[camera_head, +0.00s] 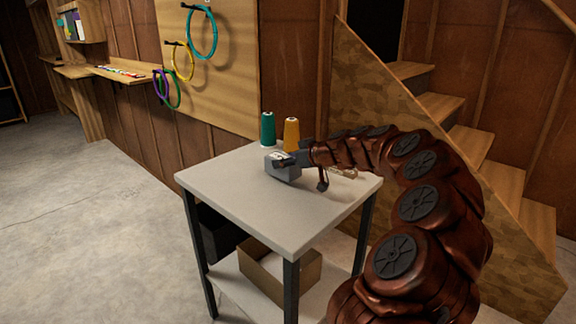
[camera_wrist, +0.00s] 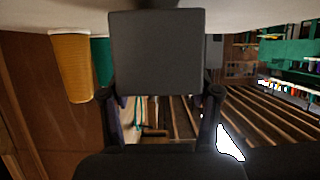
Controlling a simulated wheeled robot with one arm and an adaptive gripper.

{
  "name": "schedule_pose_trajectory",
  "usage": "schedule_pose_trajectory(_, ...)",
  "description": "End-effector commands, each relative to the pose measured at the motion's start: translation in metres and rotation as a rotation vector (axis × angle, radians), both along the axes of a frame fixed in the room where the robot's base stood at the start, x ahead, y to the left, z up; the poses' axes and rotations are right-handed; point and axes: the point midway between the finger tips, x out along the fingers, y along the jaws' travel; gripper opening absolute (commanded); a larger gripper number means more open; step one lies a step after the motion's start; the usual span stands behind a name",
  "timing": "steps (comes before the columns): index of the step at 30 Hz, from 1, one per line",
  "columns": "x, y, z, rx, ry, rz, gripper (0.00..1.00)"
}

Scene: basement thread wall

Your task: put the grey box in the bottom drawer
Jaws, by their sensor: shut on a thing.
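The grey box (camera_head: 284,172) is at the end of my arm, over the light grey top of a small table. Whether it touches the top or hangs just above it, I cannot tell. In the wrist view the grey box (camera_wrist: 156,50) fills the upper middle, between the two dark fingers. My gripper (camera_head: 291,158) is shut on the box; its fingers (camera_wrist: 160,94) also show in the wrist view, one at each side. I make out no bottom drawer in either view.
The table (camera_head: 235,210) holds a green spool (camera_head: 268,129) and an orange spool (camera_head: 291,134) near its back edge. On its lower shelf are a black bin (camera_head: 218,235) and an open cardboard box (camera_head: 262,270). Wooden stairs (camera_head: 470,143) rise at right. Floor at left is clear.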

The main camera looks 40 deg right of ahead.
Motion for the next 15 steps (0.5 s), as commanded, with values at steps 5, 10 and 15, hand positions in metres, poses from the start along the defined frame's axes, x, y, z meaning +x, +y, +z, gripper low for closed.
schedule_pose_trajectory(5,-0.0003,-0.0004,-0.0145,0.0,0.0,-0.001,0.24)
schedule_pose_trajectory(10,-0.0004,-0.0004,-0.0133,-0.001,-0.001,0.0,0.24)
schedule_pose_trajectory(15,-0.0003,-0.0001,-0.0167,-0.001,-0.001,0.0,0.24)
